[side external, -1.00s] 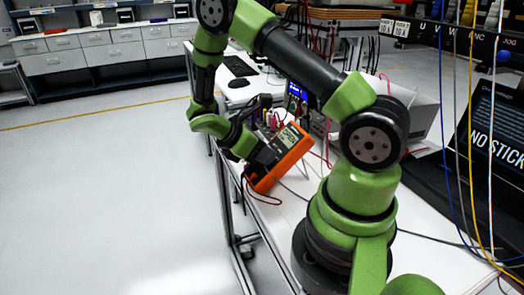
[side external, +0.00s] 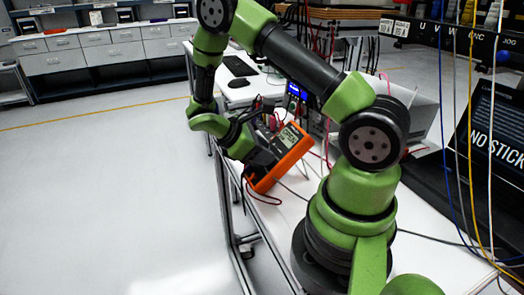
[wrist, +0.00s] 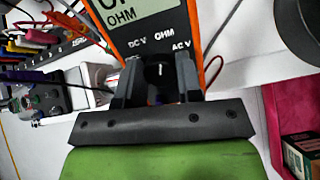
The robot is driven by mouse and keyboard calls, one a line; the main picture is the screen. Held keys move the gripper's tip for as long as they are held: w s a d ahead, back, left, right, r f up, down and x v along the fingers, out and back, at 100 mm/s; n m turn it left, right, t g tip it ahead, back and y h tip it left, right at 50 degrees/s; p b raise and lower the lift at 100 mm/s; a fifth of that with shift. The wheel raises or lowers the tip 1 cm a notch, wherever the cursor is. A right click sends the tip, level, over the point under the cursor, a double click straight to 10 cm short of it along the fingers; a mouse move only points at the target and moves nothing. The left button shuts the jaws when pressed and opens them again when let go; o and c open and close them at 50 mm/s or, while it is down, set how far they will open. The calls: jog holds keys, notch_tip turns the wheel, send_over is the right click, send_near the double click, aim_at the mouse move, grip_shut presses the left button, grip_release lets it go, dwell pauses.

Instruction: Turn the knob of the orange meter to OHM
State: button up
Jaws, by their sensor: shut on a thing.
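The orange meter (side external: 284,168) stands propped at a tilt near the left edge of the white bench, and it fills the top of the wrist view (wrist: 195,28). Its display (wrist: 142,14) reads OHM, with larger characters cut off at the top. The labels DC V, OHM and AC V are printed below the display. My gripper (wrist: 161,80) is shut on the dark knob (wrist: 159,71), one finger on each side. The knob's white mark points up towards the OHM label. In the side view my gripper (side external: 264,154) is at the meter's face and hides the knob.
Red and black leads hang around the meter. A bench instrument with a blue screen (side external: 297,92) stands behind it. A black keyboard (side external: 240,66) lies farther back. The floor left of the bench is clear.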

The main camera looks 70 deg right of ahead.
jog(key=o, duration=0.9)
jog(key=shift+o, duration=0.2)
jog(key=v, duration=1)
jog(key=s+a+r+m+t+y, duration=0.4)
jog(key=s+a+r+m+t, duration=0.1)
jog(key=s+a+r+t, duration=0.1)
jog(key=s+a+r+m+t+y, duration=0.4)
jog(key=s+a+r+m+t, duration=0.2)
jog(key=r+t, duration=0.2)
notch_tip(320, 180, up, 3)
jog(key=shift+f+y, duration=0.25)
jog(key=shift+y, duration=0.05)
